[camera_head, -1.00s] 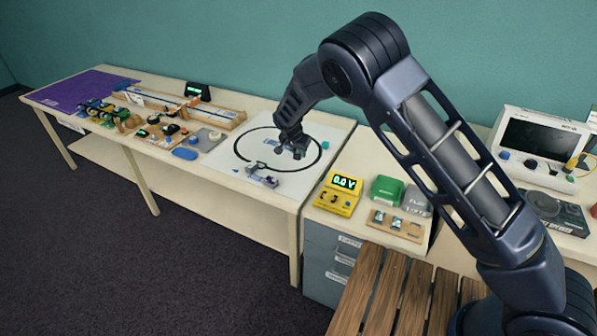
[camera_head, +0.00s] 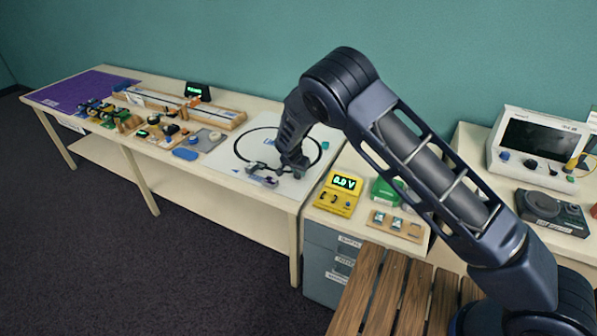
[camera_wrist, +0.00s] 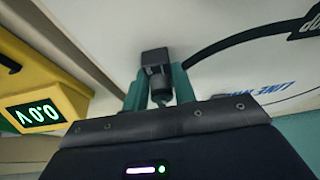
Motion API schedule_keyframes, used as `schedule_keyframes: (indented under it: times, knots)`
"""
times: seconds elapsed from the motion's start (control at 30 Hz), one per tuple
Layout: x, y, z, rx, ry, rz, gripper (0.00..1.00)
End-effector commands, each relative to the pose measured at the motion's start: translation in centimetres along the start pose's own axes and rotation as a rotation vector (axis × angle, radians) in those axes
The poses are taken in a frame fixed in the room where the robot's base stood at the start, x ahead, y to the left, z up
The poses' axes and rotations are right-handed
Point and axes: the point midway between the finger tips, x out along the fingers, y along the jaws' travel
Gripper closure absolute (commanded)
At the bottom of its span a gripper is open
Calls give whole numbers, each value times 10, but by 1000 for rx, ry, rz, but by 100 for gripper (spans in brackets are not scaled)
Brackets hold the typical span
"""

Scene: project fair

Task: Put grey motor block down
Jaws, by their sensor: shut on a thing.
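My gripper (camera_wrist: 158,90) is shut on the grey motor block (camera_wrist: 155,58), which shows dark grey between the teal fingers in the wrist view. Its boxy end points away from my palm, over the white board. In the head view my gripper (camera_head: 298,172) is low over the right front part of the white line-track board (camera_head: 240,150). The block is too small and dark to make out there, and I cannot tell whether it touches the board.
A small grey and purple vehicle (camera_head: 262,177) stands on the board just left of my gripper. A teal cube (camera_head: 325,145) lies behind it. A yellow voltage meter (camera_head: 340,195) stands to the right, also close by in the wrist view (camera_wrist: 45,85).

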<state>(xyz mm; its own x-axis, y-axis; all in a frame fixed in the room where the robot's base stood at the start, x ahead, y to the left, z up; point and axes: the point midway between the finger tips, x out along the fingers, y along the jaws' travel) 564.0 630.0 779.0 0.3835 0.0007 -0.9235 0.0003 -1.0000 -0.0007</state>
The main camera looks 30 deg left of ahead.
Motion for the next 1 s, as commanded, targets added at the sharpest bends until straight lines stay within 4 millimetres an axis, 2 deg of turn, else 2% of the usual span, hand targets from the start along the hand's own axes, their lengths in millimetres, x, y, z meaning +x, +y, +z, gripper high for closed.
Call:
schedule_keyframes:
  times: [0.2,0.23,0.3,0.33,0.7,0.87,1.0]
  knots:
    - [3,0,1,0,0,0,97]
    - [2,0,1,0,0,0,68]
    - [2,0,1,0,0,0,54]
    - [2,0,1,0,0,0,52]
    - [-3,0,0,0,0,0,52]
    - [-24,-1,0,0,1,-2,52]
    - [-52,-1,0,0,1,-2,52]
